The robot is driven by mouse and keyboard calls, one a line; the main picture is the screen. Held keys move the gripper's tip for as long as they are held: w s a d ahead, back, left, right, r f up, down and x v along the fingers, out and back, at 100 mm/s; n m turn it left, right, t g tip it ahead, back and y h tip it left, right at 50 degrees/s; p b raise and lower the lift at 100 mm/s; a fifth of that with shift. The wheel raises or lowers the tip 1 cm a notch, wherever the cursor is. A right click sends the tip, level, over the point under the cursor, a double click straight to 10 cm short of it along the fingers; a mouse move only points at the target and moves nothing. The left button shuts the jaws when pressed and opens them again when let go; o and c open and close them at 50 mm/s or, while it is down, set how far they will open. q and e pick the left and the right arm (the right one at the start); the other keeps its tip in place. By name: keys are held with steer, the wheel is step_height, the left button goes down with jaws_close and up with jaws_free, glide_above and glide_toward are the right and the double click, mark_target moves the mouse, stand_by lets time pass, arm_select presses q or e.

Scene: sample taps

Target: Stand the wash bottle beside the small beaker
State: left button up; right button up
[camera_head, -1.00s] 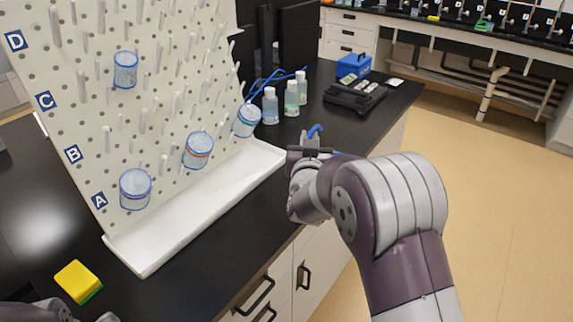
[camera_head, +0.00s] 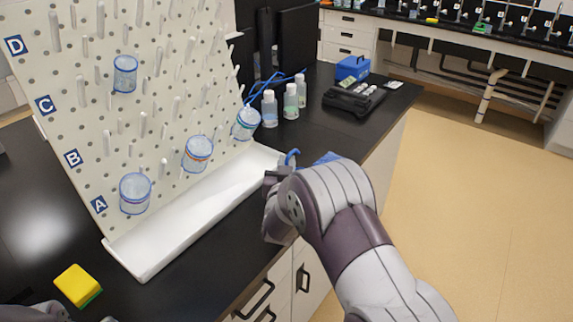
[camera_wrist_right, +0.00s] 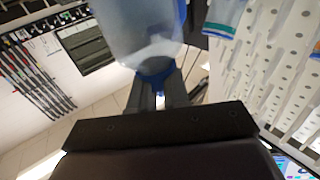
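The wash bottle shows in the right wrist view as a translucent body (camera_wrist_right: 140,30) with a blue collar between my fingers. In the head view only its blue spout (camera_head: 292,155) shows clearly; my arm hides the rest. My right gripper (camera_head: 277,176) is shut on it near the right end of the white tray; its fingers also show in the wrist view (camera_wrist_right: 158,95). Blue-rimmed beakers hang on the pegboard: one high (camera_head: 125,74) and others lower (camera_head: 135,193), (camera_head: 198,154), (camera_head: 246,124). I cannot tell which is the small beaker. My left gripper (camera_head: 60,312) is partly cut off at lower left.
The white pegboard (camera_head: 75,130) has a drip tray (camera_head: 150,255) along its foot. Capped bottles (camera_head: 291,102) stand behind the tray's right end. A black case (camera_head: 352,100) and blue box (camera_head: 352,68) lie farther back. A yellow sponge (camera_head: 77,284) is front left. Bare black counter (camera_head: 330,132) lies right of the bottles.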

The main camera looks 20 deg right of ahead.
steer(key=o, duration=0.3)
steer(key=shift+r+p, duration=0.35)
steer(key=b+v, duration=0.2)
steer(key=v, duration=1)
steer(key=a+f+n+g+y, duration=0.1)
steer(key=f+y, duration=0.1)
steer(key=s+a+f+n+g+y, duration=0.1)
steer(key=a+f+g+y, duration=0.1)
steer(key=s+a+f+n+g+y, duration=0.1)
steer(key=a+f+g+y, duration=0.1)
steer(key=shift+f+y, duration=0.3)
steer(key=shift+y, duration=0.1)
steer(key=s+f+n+g+y, duration=0.1)
steer(key=s+f+n+g, duration=0.2)
steer(key=s+g, duration=0.6)
steer(key=s, duration=0.8)
steer(key=shift+f+g, duration=0.35)
steer(key=shift+g, duration=0.05)
steer(key=shift+s, duration=0.1)
